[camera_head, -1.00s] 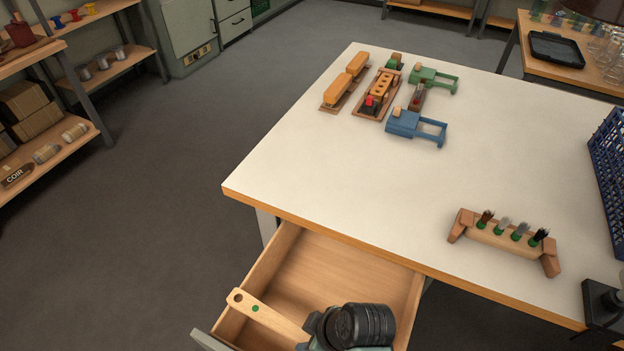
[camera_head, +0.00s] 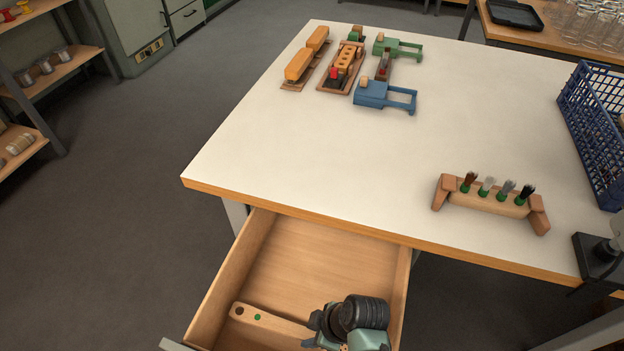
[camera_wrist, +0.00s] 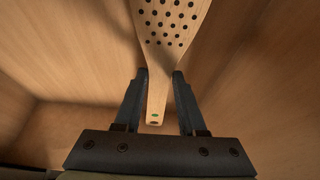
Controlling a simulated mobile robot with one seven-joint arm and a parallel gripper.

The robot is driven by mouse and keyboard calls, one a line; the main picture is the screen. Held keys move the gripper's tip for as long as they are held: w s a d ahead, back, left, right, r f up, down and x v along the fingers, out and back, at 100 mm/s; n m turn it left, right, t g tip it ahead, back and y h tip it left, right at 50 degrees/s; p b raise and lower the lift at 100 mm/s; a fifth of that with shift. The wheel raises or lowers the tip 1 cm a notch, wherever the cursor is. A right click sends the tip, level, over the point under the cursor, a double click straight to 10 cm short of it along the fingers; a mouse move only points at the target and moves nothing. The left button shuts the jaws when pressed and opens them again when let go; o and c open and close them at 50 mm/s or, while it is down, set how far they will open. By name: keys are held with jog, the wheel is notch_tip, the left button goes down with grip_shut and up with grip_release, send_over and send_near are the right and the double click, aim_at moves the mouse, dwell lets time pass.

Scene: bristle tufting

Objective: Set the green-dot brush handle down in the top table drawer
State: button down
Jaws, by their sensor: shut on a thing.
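The green-dot brush handle (camera_head: 268,323) is pale wood with a hole and a green dot at its narrow end. In the wrist view its wide head with rows of dark holes (camera_wrist: 172,20) is at the top, and the dotted end (camera_wrist: 155,115) points towards my palm. My gripper (camera_wrist: 159,76) is shut on the handle's neck, one dark finger on each side. The open top drawer (camera_head: 300,262) surrounds the handle, which is inside its walls. I cannot tell whether the handle touches the drawer floor. In the head view my wrist hides the handle's head and the fingertips.
The white table (camera_head: 300,150) stands above the drawer, its wooden front edge close to my arm. On it are a rack of tufted brushes (camera_head: 490,200), blue and green tools (camera_head: 385,97) and a blue crate (camera_head: 600,140). The drawer's back floor is bare.

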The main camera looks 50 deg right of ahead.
notch_tip(320, 180, down, 3)
jog(key=shift+f+b, duration=0.1)
jog(key=shift+b, duration=0.25)
jog(key=shift+c, duration=2.4)
grip_release()
jog(key=p+v, duration=0.3)
jog(key=v, duration=0.9)
